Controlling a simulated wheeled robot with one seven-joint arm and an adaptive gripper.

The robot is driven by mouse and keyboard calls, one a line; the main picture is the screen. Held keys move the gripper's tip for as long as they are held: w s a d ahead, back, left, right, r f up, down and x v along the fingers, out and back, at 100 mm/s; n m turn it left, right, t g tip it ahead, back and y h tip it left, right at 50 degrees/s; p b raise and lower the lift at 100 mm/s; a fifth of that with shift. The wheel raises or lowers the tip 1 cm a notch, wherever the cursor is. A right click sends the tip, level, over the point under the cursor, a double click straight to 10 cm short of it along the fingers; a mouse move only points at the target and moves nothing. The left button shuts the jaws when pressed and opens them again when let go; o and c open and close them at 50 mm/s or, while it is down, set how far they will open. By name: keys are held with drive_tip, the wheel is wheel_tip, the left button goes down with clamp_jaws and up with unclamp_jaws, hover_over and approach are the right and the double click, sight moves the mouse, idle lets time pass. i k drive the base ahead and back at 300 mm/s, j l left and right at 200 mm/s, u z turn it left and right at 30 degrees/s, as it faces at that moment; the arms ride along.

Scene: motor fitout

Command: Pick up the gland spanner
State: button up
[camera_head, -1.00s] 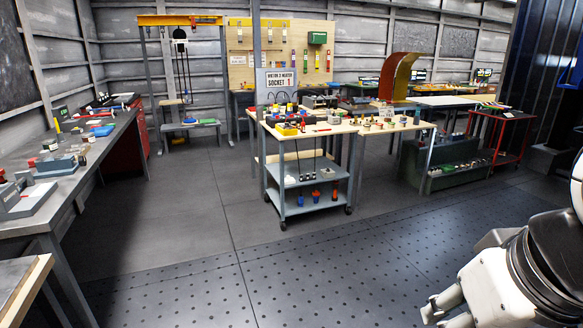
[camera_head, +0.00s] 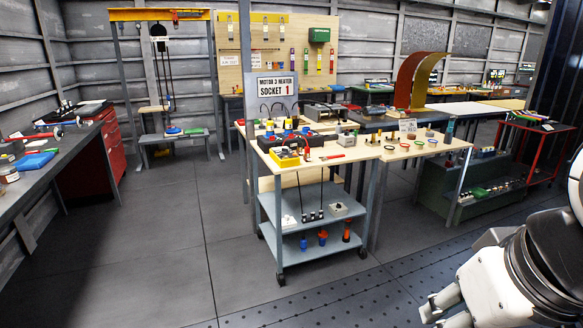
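I cannot make out for certain which tool is the gland spanner. A small red-handled tool (camera_head: 333,156) lies on the top of the trolley (camera_head: 310,163) in the middle of the view, too small to identify. Other tools hang on the wooden pegboard (camera_head: 268,80) at the back, also too small to name. My gripper (camera_head: 434,314) is at the lower right, empty, with its fingers apart. It is well in front of the trolley and touches nothing.
A steel bench (camera_head: 88,142) with a red drawer cabinet (camera_head: 114,150) runs along the left. A wooden-topped table (camera_head: 430,148) adjoins the trolley on the right. A gantry (camera_head: 160,14) and red cart (camera_head: 540,128) stand farther back. The floor (camera_head: 150,250) left of the trolley is clear.

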sight(327, 158)
drive_tip(key=i, duration=2)
drive_tip(key=i+j+z, duration=0.1)
drive_tip(key=i+z, duration=0.25)
drive_tip(key=i, duration=0.15)
